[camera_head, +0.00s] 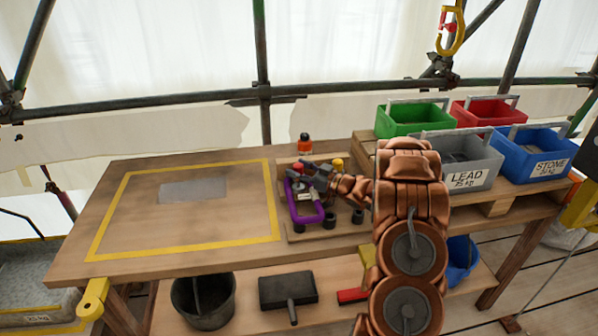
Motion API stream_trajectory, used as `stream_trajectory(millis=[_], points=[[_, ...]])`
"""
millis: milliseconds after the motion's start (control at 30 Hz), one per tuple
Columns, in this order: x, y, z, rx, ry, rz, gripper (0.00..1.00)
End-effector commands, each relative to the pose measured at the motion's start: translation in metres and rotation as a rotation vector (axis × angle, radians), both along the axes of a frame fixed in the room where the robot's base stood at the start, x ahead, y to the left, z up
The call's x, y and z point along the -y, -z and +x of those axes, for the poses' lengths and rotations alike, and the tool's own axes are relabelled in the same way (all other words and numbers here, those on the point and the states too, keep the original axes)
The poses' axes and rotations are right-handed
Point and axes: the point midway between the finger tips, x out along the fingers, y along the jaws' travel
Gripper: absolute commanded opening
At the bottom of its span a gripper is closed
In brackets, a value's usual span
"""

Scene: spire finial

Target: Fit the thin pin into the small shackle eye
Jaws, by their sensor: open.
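A purple shackle-shaped loop (318,214) is at a wooden rack (290,233) on the bench, with a small pale label at its upper part. A red-topped piece (298,168) and a yellow-topped piece (337,163) are at the back of the rack. Which of these is the thin pin, I cannot tell. My gripper (303,178) is open, just above the shackle's upper end and close to the red-topped piece. Its fingers are small and dark here, so I cannot tell whether they touch anything. The shackle eye is too small to make out.
Dark round pieces (357,216) stand along the rack's front. An orange-and-black bottle (304,144) stands behind it. A yellow-outlined area (130,215) with a grey plate (193,191) leaves the bench's left mostly clear. Green, red, grey and blue bins (535,155) stand at right.

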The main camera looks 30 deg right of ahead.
Motion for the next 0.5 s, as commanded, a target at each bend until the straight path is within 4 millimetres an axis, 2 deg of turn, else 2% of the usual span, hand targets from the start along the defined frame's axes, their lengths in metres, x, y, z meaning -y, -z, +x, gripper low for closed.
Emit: stream_trajectory(millis=[500], points=[[0.001, -0.079, 0.000, 0.007, 0.001, -0.006, 0.62]])
